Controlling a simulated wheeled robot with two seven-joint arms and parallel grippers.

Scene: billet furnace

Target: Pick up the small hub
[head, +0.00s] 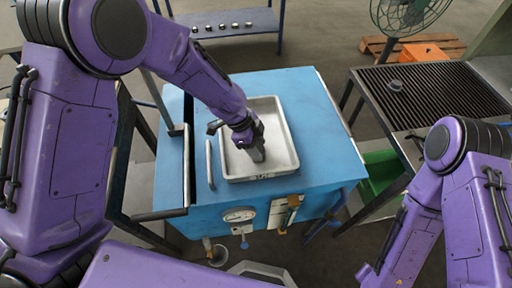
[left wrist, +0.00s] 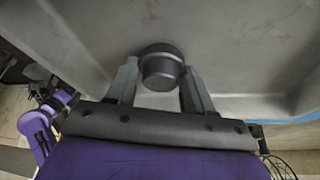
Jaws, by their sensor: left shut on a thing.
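The small hub (left wrist: 161,68) is a dark, round, stepped piece between the fingers of my left gripper (left wrist: 160,84) in the left wrist view. The fingers are shut on its sides. In the head view my left gripper (head: 257,153) points down into a pale shallow tray (head: 288,128), and the hub is hidden there. The tray's grey floor and wall also show in the left wrist view (left wrist: 245,55). I cannot tell whether the hub touches the tray floor. My right arm is at the right, with its gripper out of view.
The tray sits on a blue cabinet (head: 312,93) with a gauge (head: 239,215) on its front. A slatted grate table (head: 430,90) at the right bears a small dark round part (head: 396,85). A shelf (head: 222,22) behind holds several small parts. A green bin (head: 382,178) stands below the grate.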

